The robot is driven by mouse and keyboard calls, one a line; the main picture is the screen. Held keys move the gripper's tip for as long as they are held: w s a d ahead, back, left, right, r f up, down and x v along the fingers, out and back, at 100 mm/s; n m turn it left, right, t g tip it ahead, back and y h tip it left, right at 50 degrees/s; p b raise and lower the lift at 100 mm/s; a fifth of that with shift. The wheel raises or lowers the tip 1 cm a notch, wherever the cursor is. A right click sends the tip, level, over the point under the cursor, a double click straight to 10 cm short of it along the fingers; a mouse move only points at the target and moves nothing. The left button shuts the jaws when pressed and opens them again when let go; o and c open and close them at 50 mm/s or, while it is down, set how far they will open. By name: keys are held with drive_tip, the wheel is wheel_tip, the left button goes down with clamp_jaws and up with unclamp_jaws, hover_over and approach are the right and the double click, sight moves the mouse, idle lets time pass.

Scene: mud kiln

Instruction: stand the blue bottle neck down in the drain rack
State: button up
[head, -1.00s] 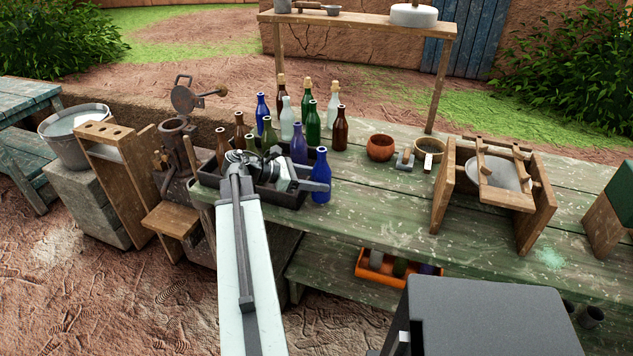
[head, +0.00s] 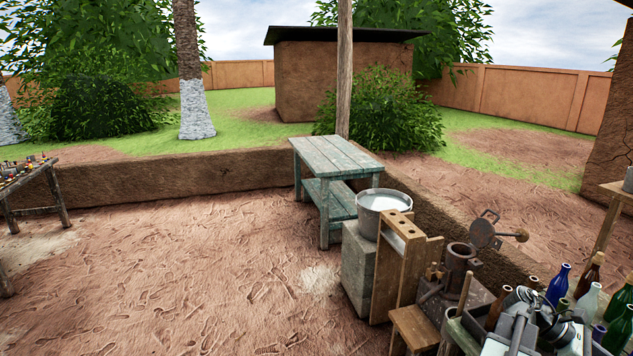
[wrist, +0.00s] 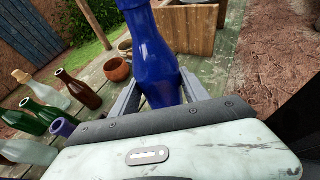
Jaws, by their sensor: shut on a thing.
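The blue bottle (wrist: 153,50) stands between the two fingers of my gripper (wrist: 160,85) in the wrist view, neck toward the top of the picture. The fingers are shut on its body. Its base is hidden behind my gripper, so I cannot tell whether it touches the table.
A metal basin (head: 383,200) on a grey block stands behind the rack. A metal press (head: 460,262) is right of it. A teal table (head: 333,160) stands behind. The dirt floor at left is clear.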

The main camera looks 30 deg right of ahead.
wheel_tip(320, 180, up, 10)
drive_tip(key=p, duration=0.9)
drive_tip(key=shift+f, duration=0.3)
drive_tip(key=m, duration=1.8)
